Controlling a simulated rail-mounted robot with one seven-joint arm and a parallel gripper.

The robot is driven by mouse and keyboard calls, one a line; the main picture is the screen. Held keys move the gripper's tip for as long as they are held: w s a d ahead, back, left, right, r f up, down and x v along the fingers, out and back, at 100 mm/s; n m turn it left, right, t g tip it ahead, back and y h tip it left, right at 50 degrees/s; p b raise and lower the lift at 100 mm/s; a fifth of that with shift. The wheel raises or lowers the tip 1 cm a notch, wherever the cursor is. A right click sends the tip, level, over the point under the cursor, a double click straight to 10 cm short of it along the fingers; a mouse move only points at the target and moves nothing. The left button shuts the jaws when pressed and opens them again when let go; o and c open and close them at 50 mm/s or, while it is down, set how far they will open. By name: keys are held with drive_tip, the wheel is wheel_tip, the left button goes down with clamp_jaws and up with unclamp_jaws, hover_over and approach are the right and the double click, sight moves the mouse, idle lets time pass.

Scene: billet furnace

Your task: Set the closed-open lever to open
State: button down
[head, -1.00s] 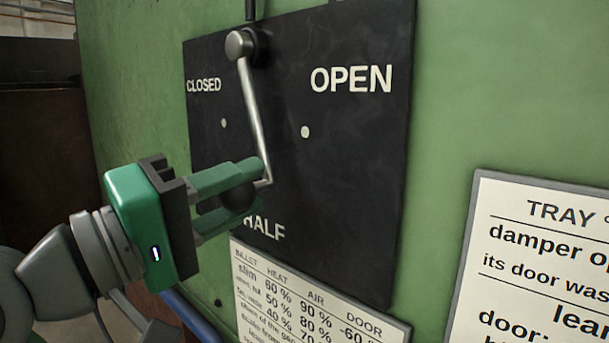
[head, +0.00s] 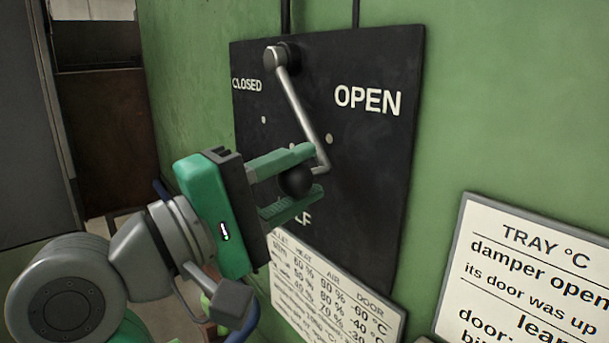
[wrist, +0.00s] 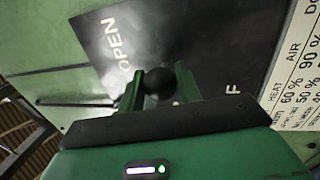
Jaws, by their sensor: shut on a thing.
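The lever (head: 301,111) is a silver arm on a black plate (head: 374,151), pivoting at a round hub near the plate's top left. It slants down and right from the hub, its lower end between HALF and OPEN, pointing nearer the dot below OPEN. A dark ball knob (head: 296,180) is at its lower end. My gripper (head: 300,176) is shut on the knob, green fingers on either side. In the wrist view the knob (wrist: 159,84) sits between the fingers. The HALF label is mostly hidden behind my fingers.
A settings chart (head: 335,290) is fixed below the plate, close under my gripper. A tray temperature sign (head: 520,270) is on the green wall (head: 500,100) at right. The wall right of the plate is clear above that sign.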

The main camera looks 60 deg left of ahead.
drive_tip(key=shift+d+r, duration=0.1)
drive_tip(key=c, duration=1)
unclamp_jaws()
drive_tip(key=s, duration=0.2)
drive_tip(key=s+f+b, duration=0.1)
drive_tip(key=s, duration=0.2)
drive_tip(key=s+b, duration=0.1)
drive_tip(key=s, duration=0.1)
drive_tip(key=shift+s+d+f, duration=0.1)
drive_tip(key=shift+s+f, duration=0.15)
drive_tip(key=shift+s, duration=0.05)
